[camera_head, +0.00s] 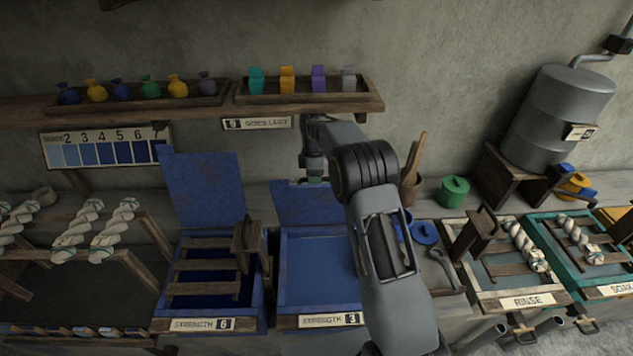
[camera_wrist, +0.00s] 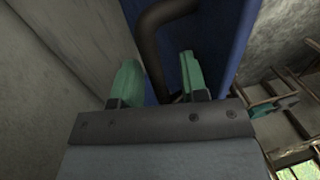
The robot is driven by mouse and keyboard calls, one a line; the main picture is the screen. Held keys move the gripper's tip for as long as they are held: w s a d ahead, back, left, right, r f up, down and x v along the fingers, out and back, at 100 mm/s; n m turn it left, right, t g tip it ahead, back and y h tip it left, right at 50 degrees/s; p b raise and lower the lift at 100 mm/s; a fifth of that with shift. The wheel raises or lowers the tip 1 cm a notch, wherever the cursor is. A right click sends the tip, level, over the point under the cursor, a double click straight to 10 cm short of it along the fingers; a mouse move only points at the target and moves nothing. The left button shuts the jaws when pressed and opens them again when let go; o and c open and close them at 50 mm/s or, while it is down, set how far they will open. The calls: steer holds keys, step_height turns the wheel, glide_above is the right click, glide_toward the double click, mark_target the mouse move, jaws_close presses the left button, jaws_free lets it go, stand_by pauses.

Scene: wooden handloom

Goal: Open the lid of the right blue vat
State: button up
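The right blue vat (camera_head: 286,300), labelled strength 3, stands in the middle of the head view. Its blue lid (camera_head: 292,205) is raised at the back, and a flat blue surface shows inside the vat. My arm hides part of the vat and lid on the right. My gripper (camera_head: 314,180) is at the lid's upper edge. In the wrist view, my gripper (camera_wrist: 157,80) has its green fingers apart, with a dark curved handle (camera_wrist: 148,45) between them and gaps beside it. The blue panel (camera_wrist: 220,45) is close by the right finger.
The left blue vat (camera_head: 262,300), labelled strength 6, has its lid (camera_head: 203,188) standing up. A shelf (camera_head: 375,103) with pouches and colored packets runs above. A blue pot (camera_head: 424,233), a green pot (camera_head: 454,190) and the rinse tray (camera_head: 530,300) are to the right.

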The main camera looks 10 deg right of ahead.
steer(key=shift+w+d+f, duration=0.15)
steer(key=shift+w+f, duration=0.05)
steer(key=shift+w, duration=0.05)
steer(key=shift+r, duration=0.5)
step_height(320, 180, up, 6)
steer(key=w+b, duration=0.1)
steer(key=shift+w, duration=0.25)
steer(key=shift+d+r, duration=0.1)
